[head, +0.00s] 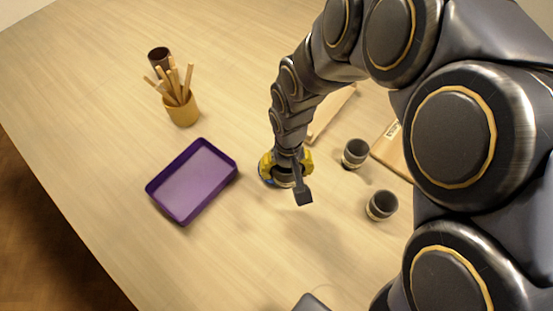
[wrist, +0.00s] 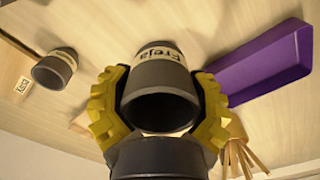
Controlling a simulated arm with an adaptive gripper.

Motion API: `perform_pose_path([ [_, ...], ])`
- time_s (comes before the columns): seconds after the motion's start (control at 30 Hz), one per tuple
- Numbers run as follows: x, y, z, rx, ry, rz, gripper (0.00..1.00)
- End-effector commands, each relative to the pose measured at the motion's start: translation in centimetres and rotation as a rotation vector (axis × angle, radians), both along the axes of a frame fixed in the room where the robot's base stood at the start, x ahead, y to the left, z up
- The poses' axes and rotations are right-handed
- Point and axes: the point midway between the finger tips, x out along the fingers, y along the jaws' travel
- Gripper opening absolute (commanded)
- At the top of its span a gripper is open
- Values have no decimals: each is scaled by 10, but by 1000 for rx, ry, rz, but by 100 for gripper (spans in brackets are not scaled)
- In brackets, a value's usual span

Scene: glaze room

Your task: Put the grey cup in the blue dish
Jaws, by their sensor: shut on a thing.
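My gripper (head: 286,168) has its yellow fingers shut on a dark grey cup. In the wrist view the cup (wrist: 155,76) sits between both fingers (wrist: 160,95), its open mouth facing the camera and a pale label reading "Freja" on its side. In the head view the cup is mostly hidden by my gripper. No other blue dish shows.
A purple tray (head: 152,188) lies empty to the left. Two more grey cups (head: 355,153) (head: 381,205) stand to the right, near a labelled wooden board (head: 388,153). A pot of wooden tools (head: 183,110) and a dark cup (head: 158,56) stand at the back left.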

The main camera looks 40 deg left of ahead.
Motion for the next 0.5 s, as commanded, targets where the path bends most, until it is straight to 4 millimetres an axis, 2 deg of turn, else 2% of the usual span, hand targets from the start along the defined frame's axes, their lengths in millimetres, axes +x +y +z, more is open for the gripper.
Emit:
perform_pose_path([
  [0.17, 23, 32, -18, 3, -3, -1, 31],
  [0.3, 34, 45, -43, 0, 0, 0, 31],
  [0.5, 45, 61, -66, 2, -1, 1, 31],
])
